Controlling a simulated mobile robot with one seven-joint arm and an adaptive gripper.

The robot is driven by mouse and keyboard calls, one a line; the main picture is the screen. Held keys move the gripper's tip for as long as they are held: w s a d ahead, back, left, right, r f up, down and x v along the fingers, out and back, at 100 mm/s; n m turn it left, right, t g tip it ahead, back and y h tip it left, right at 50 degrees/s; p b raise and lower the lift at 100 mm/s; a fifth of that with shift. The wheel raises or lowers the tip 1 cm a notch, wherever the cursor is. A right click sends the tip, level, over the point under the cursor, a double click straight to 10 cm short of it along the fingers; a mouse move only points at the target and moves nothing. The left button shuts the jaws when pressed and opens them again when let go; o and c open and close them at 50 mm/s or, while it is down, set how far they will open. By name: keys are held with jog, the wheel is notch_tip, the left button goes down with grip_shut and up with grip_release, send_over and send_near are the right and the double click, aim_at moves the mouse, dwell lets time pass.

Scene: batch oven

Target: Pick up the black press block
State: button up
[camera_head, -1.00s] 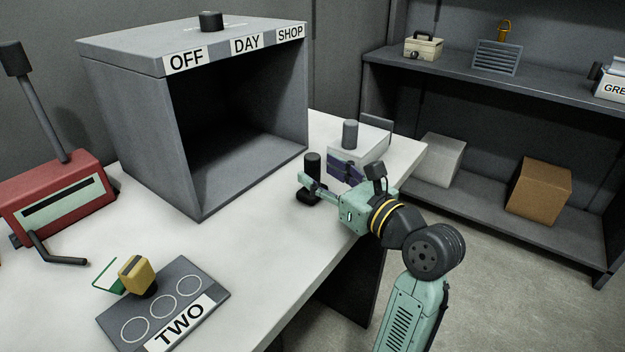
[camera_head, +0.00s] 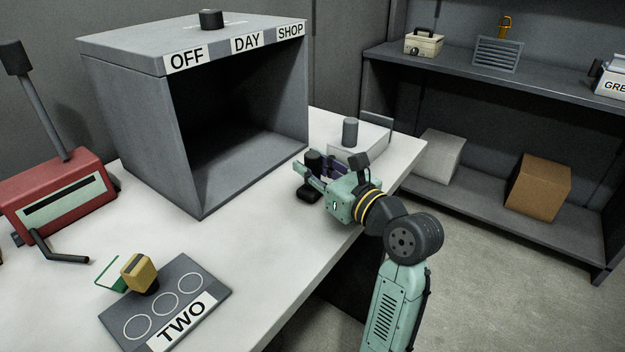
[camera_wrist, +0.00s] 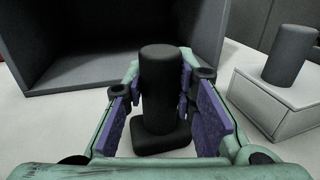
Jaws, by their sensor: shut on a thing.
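The black press block (camera_head: 313,160) stands upright on the white table, to the right of the oven's open mouth. It has a round post on a wider flat base, and the base (camera_wrist: 160,139) shows low between my fingers in the wrist view. My gripper (camera_head: 318,168) is shut on the post, with a purple-padded finger on each side. In the wrist view my gripper (camera_wrist: 163,88) has the post between its fingertips. The base looks to be at the table surface; I cannot tell whether it is lifted.
The grey oven (camera_head: 120,110) stands to the left. A white box with a grey cylinder (camera_head: 350,132) sits close behind my gripper. A red lever machine (camera_head: 60,195), a yellow-topped stamp (camera_head: 139,270) and a "TWO" plate (camera_head: 205,287) are at left. The table's middle is clear.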

grip_shut()
jog(key=shift+r, duration=0.15)
dwell(0.4)
